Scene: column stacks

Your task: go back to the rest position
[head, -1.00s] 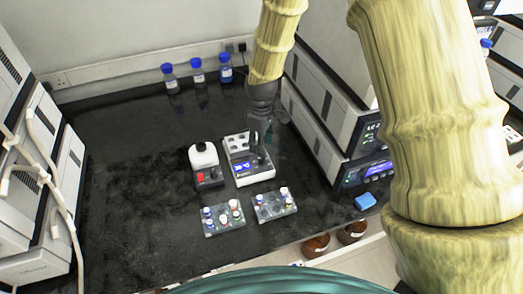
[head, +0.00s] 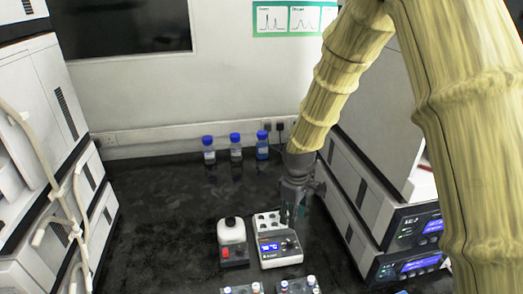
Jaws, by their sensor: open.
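My gripper (head: 294,215) is dark grey and hangs at the end of my yellow, bamboo-like arm, pointing down. It is open, with no object visible between its fingers. In the picture it overlaps the right side of the white block device with a blue display (head: 280,249). I cannot tell the exact height of the fingertips above that device.
Two vial racks show at the bottom edge, left (head: 243,289) and right (head: 298,286). Three blue-capped bottles (head: 236,148) stand by the wall. Stacked instruments flank both sides. The left bench is clear.

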